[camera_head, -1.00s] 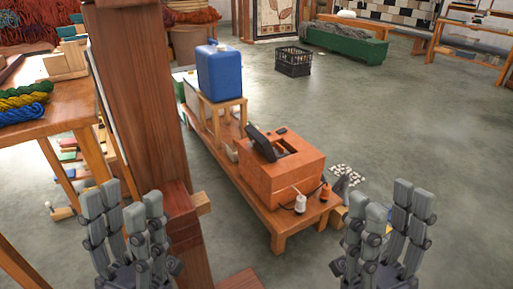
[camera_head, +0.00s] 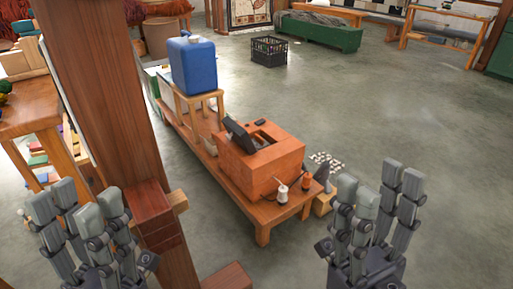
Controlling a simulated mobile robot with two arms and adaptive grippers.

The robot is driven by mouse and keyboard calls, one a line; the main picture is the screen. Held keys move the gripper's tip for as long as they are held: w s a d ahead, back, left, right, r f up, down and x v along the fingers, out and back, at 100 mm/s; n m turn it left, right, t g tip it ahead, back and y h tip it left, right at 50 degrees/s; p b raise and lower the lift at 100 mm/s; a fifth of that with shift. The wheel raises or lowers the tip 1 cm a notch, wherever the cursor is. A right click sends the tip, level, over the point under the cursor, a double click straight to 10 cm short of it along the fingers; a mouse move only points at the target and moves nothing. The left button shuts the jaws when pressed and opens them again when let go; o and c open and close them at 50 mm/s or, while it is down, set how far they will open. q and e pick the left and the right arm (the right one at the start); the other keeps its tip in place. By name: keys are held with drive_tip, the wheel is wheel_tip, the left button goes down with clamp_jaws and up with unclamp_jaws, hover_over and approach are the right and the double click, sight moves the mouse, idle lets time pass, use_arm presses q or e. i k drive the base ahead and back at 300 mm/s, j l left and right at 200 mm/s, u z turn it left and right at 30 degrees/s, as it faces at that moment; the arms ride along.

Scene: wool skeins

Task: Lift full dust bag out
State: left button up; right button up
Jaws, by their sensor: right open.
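No dust bag can be made out. An orange-brown box (camera_head: 262,172) with a tilted black lid or panel (camera_head: 238,135) and an opening in its top stands on a low wooden bench (camera_head: 213,163). The inside of the opening is too small to read. My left gripper (camera_head: 77,215) is at the lower left, in front of the wooden post, open and empty. My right gripper (camera_head: 378,195) is at the lower right, right of the box and nearer to me, open and empty. Neither touches the box.
A thick wooden post (camera_head: 100,90) rises at left. A blue canister (camera_head: 192,64) sits on a small stand on the bench. White (camera_head: 282,193) and orange (camera_head: 306,183) spools stand by the box's front. A black crate (camera_head: 268,52) lies beyond. The grey floor at right is clear.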

sight(259, 142)
drive_tip(key=i+l, duration=0.2)
drive_tip(key=l, duration=0.25)
drive_tip(key=i+l+u, duration=0.15)
drive_tip(key=l, duration=0.3)
drive_tip(key=i+l, duration=0.2)
drive_tip(key=l, duration=0.3)
drive_tip(key=i+l+u, duration=0.1)
drive_tip(key=l, duration=0.4)
drive_tip(key=i+l+u, duration=0.1)
drive_tip(key=i+l, duration=0.15)
drive_tip(key=l, duration=0.25)
drive_tip(key=i+l, duration=0.15)
drive_tip(key=l, duration=0.35)
drive_tip(key=i+l+u, duration=0.15)
drive_tip(key=l, duration=0.35)
drive_tip(key=i+l, duration=0.1)
drive_tip(key=l, duration=0.4)
